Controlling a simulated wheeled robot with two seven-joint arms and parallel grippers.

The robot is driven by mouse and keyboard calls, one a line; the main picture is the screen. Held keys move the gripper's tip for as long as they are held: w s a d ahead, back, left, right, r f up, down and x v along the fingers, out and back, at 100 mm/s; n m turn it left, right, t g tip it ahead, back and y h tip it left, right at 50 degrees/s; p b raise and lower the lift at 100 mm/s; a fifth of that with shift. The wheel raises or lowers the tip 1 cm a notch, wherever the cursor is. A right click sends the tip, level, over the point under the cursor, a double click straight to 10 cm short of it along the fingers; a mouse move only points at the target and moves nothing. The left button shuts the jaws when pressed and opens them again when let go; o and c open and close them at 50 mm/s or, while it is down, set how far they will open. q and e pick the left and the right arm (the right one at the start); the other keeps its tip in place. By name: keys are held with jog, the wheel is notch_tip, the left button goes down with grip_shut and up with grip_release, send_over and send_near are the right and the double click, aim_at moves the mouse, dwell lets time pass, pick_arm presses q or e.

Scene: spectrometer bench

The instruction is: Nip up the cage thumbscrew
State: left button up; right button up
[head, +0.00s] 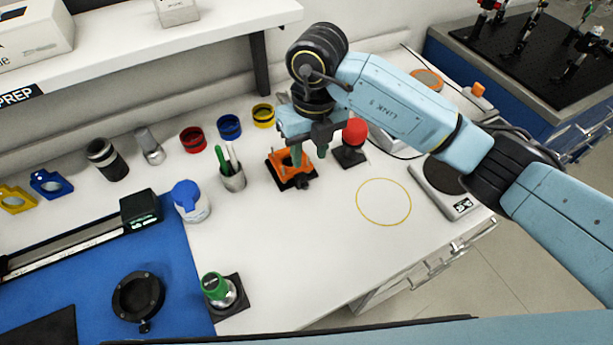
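An orange cage-like holder (280,166) stands on a black base on the white bench, near the middle of the head view. A small dark knob (303,184), which looks like a thumbscrew, sits at its front lower right. My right gripper (309,154) points down over the right part of the holder. Its two green fingertips look apart, with nothing clearly seen between them. The gripper partly hides the holder, and I cannot tell whether they touch. The knob appears just below the fingertips. My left gripper is not in view.
A red-topped post (354,142) stands close right of my gripper. A pen cup (232,178) stands left of the holder. Red, blue and yellow rings (229,127) lie behind. A black ring mount (138,298) lies on the blue mat. Bench around the yellow circle (384,224) is clear.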

aim_at(306, 185)
jog(key=f, duration=0.9)
jog(key=shift+s+a, duration=0.1)
jog(key=shift+a, duration=0.2)
grip_shut()
